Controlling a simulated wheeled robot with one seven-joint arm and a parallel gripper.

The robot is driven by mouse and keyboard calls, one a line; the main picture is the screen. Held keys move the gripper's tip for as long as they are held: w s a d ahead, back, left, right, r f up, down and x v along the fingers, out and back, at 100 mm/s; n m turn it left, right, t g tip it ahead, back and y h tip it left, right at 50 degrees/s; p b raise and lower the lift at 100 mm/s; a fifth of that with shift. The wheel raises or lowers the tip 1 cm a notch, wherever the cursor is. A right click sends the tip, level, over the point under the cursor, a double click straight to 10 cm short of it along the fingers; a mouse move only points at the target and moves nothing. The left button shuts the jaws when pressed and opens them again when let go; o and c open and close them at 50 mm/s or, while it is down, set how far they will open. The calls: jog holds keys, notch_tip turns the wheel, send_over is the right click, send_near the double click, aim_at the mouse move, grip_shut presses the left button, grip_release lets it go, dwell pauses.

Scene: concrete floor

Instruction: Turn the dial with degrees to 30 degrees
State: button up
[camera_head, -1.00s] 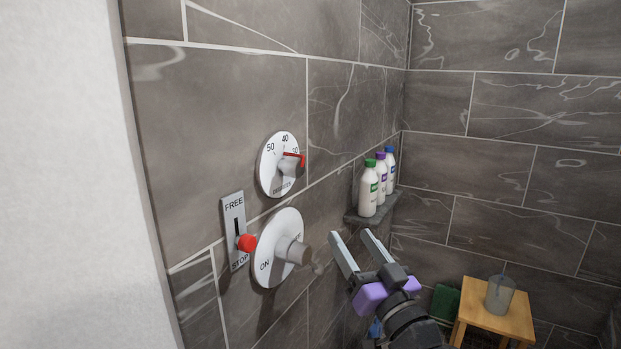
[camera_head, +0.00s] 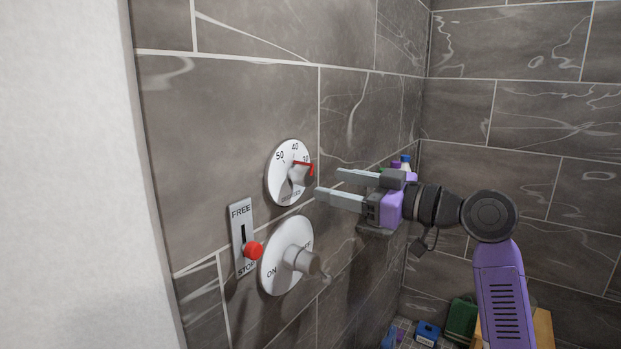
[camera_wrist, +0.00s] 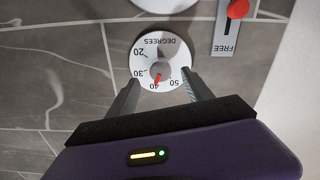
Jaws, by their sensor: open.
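The round white degrees dial (camera_head: 276,181) is on the tiled wall, with a grey knob (camera_head: 301,177) and a red pointer (camera_head: 303,164). It appears upside down in the wrist view (camera_wrist: 178,52), marked 20 to 50, where the red pointer (camera_wrist: 157,79) points at about 40. My gripper (camera_head: 328,183) is open and empty, to the right of the knob with its fingers towards it. In the wrist view its fingertips (camera_wrist: 161,84) straddle the knob side of the dial in the picture. A gap to the knob shows in the head view.
Below is a second white ON dial (camera_head: 272,274) with a knob. A FREE/STOP plate (camera_head: 236,222) with a red lever knob (camera_head: 253,250) is to its left. A shelf (camera_head: 374,232) with bottles is behind my gripper, mostly hidden. Space in front of the wall is clear.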

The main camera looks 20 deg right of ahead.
aim_at(309, 179)
jog(key=p+x, duration=0.1)
jog(key=x, duration=0.5)
jog(key=shift+r+p, duration=0.1)
jog(key=shift+p, duration=0.25)
jog(key=shift+w+a, duration=0.45)
jog(key=shift+w, duration=0.1)
grip_shut()
jog(key=m+p, duration=0.2)
jog(key=m, duration=0.3)
jog(key=shift+s+m, duration=0.1)
jog(key=shift+m, duration=0.2)
jog(key=shift+m+p, duration=1.05)
jog(key=shift+m, duration=0.75)
